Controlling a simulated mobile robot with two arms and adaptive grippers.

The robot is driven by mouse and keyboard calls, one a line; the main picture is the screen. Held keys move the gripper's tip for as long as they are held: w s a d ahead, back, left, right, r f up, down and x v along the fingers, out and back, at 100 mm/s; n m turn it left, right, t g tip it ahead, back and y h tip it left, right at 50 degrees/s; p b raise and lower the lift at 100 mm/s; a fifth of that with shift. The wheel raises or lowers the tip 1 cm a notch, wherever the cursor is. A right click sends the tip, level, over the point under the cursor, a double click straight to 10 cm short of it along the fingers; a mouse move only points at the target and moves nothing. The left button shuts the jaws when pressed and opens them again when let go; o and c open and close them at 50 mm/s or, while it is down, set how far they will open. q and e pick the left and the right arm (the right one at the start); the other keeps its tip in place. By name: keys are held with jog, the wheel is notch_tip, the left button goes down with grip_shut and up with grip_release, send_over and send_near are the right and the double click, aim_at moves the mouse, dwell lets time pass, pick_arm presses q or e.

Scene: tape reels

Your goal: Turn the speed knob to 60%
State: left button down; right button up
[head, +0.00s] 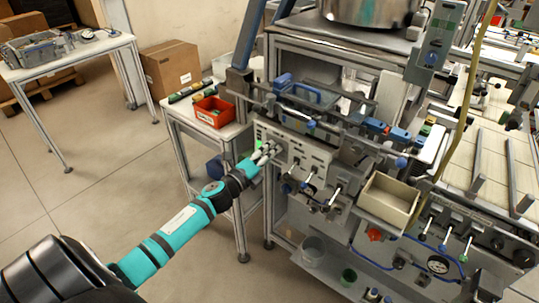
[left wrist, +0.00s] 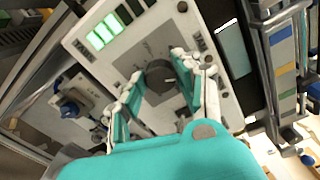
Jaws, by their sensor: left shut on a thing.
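The speed knob (left wrist: 160,77) is a dark round knob with a light pointer mark, on a grey plate of the light control panel (left wrist: 85,30). My left gripper (left wrist: 157,80) has its fingers on both sides of the knob in the left wrist view and is shut on it. In the head view the left gripper (head: 267,153) reaches the panel (head: 305,152) on the machine's front, and its fingers hide the knob. A lit green display (left wrist: 104,31) sits beside the knob; its reading is too blurred to tell. My right gripper is not in view.
A red bin (head: 213,112) stands on the side table left of the machine. A beige tray (head: 388,198) and several small levers (head: 311,190) are right of and below the panel. Rails (head: 325,118) run above the panel. The floor (head: 90,190) at left is clear.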

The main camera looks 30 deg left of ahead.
pick_arm(q)
jog(key=shift+f, duration=0.15)
jog(key=c, duration=0.9)
grip_release()
jog(key=shift+c, duration=0.2)
jog(key=s, duration=1.2)
jog(key=shift+a, duration=0.4)
jog(key=s+f+n+g+y, duration=0.1)
jog(key=s+f+n+g, duration=0.25)
jog(key=f, duration=0.85)
jog(key=s+d+f+n+g+y, duration=0.15)
jog(key=s+f+n, duration=0.35)
jog(key=f, duration=0.7)
jog(key=s+f+n+g+y, duration=0.1)
jog(key=s+f+n+g, duration=0.35)
jog(key=f, duration=0.65)
jog(key=s+d+f+n+g, duration=0.2)
jog(key=s+d+f, duration=0.2)
jog(key=s, duration=0.5)
jog(key=s+d+f+n+g+h, duration=0.1)
jog(key=s+d+f+n+g, duration=0.1)
jog(key=s+d+f, duration=0.3)
jog(key=s+d+f+n+g+h, duration=0.1)
jog(key=s+d+f+n+g, duration=0.2)
jog(key=s+f, duration=0.6)
jog(key=s+d, duration=0.1)
jog(key=s, duration=0.4)
jog(key=shift+d, duration=0.3)
